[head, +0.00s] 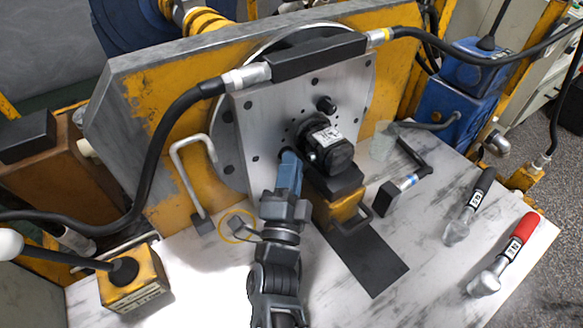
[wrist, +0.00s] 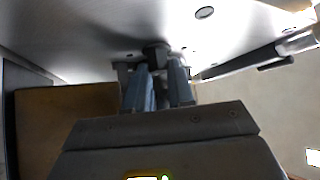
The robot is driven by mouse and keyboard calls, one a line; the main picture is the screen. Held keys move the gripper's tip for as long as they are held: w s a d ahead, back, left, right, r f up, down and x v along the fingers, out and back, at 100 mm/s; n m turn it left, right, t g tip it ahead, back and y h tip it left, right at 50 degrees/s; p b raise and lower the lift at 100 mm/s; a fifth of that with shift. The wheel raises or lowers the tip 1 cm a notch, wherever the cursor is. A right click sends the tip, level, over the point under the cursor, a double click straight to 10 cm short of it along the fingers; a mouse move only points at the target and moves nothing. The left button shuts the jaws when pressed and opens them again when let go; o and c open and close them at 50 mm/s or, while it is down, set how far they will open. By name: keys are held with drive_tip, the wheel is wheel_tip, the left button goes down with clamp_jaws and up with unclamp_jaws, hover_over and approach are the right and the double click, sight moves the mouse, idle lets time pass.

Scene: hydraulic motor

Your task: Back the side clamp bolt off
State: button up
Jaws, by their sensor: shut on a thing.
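The side clamp bolt (wrist: 155,52) is a dark round head at the pale plate's face in the wrist view. My gripper (wrist: 158,88) has its two blue-grey fingers closed around it, with the fingertips close to the plate. In the head view my gripper (head: 289,165) reaches up to the lower part of the grey square plate (head: 262,120), just left of the black motor (head: 328,150). The bolt is mostly hidden behind the fingers there, so I cannot tell how far it stands out.
Another black bolt (head: 325,103) stands out above the motor. A thick black hose (head: 160,150) arcs across the left. A bent metal handle (head: 190,180) is left of my arm. A red-handled tool (head: 510,250) and a black-handled tool (head: 470,205) lie on the marbled table (head: 440,270) at right.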

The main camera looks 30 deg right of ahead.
clamp_jaws()
drive_tip(key=shift+f+n+t+b, duration=0.1)
drive_tip(key=shift+n+t+b, duration=0.65)
drive_tip(key=shift+b, duration=0.35)
drive_tip(key=o, duration=0.8)
unclamp_jaws()
